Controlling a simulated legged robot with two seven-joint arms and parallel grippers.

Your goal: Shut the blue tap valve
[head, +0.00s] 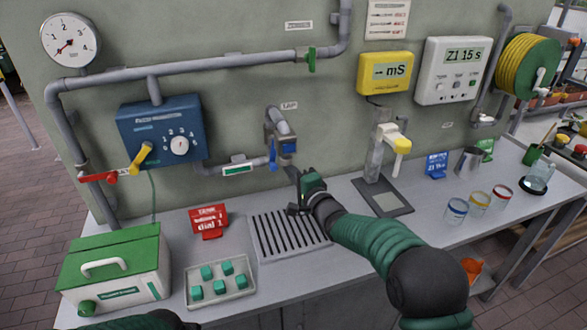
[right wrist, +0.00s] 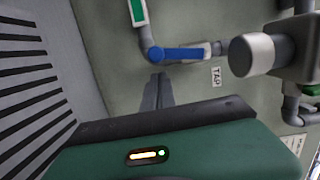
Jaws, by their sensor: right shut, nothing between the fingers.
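The blue tap valve (head: 272,154) is a blue lever on the grey pipe beside the wall tap (head: 281,128), below a TAP label. In the right wrist view the blue lever (right wrist: 182,53) lies along its short pipe, between an elbow and the tap body (right wrist: 258,55). My right gripper (head: 294,178) is just below and in front of the tap. Its dark fingers (right wrist: 157,91) are shut and empty, with the tips close under the lever; I cannot tell whether they touch it. My left gripper is out of view; only part of that arm shows at the bottom edge.
A slotted drain tray (head: 262,243) lies below my right gripper. A red sign (head: 209,221), a block tray (head: 221,290) and a green-lidded box (head: 115,265) stand left. A blue dial box (head: 160,132) and a yellow-handled dispenser (head: 390,140) flank the tap.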

